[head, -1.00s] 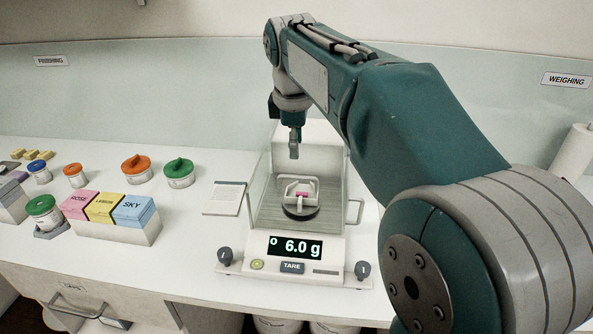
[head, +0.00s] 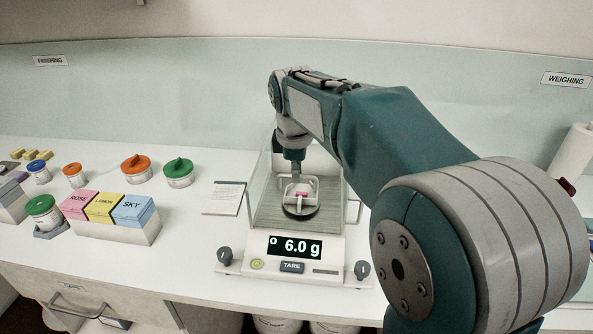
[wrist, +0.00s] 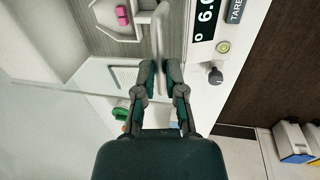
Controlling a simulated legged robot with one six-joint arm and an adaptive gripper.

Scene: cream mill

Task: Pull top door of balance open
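The balance (head: 283,262) stands on the counter with a clear-walled chamber and a lit display reading 6.0 g. A pale bar handle (wrist: 160,30) shows above the chamber in the wrist view. My gripper (head: 296,175) points straight down over the chamber. In the wrist view my gripper (wrist: 162,72) has its two fingertips close together, one on each side of the bar's near end. Whether they press on the bar or only straddle it is not clear. The top door's clear pane is hard to make out. A pink piece (wrist: 123,15) sits inside the chamber on a white holder.
Further left are pink, yellow and blue boxes (head: 108,221) and several lidded jars (head: 178,172). A side handle (head: 353,211) sticks out at the chamber's right. A white roll (head: 574,151) stands far right.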

